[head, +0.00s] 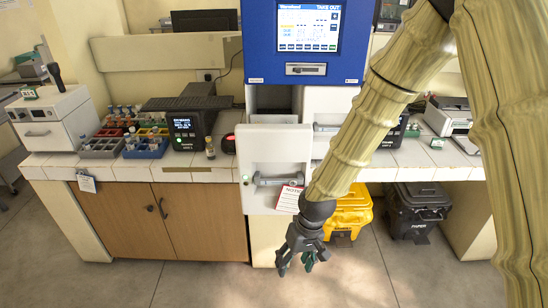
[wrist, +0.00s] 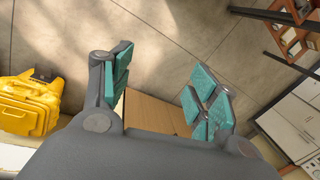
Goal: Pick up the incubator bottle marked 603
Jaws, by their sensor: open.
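The incubator (head: 308,70) is a blue-fronted unit with a lit screen reading "TAKE OUT". Below the screen is an opening, with a white handled panel (head: 273,160) in front of it. I cannot make out a bottle marked 603. A small dark bottle (head: 210,148) stands on the bench left of the incubator; no number on it is readable. My gripper (head: 296,267) hangs low in front of the bench, below and right of the white panel. In the wrist view, its teal-padded fingers (wrist: 160,98) are apart with nothing between them.
The tiled bench holds racks of small bottles (head: 146,152) and a black device with a display (head: 185,130) at left. A yellow bin (head: 352,208) and a black bin (head: 417,205) stand under the bench at right. The floor in front is clear.

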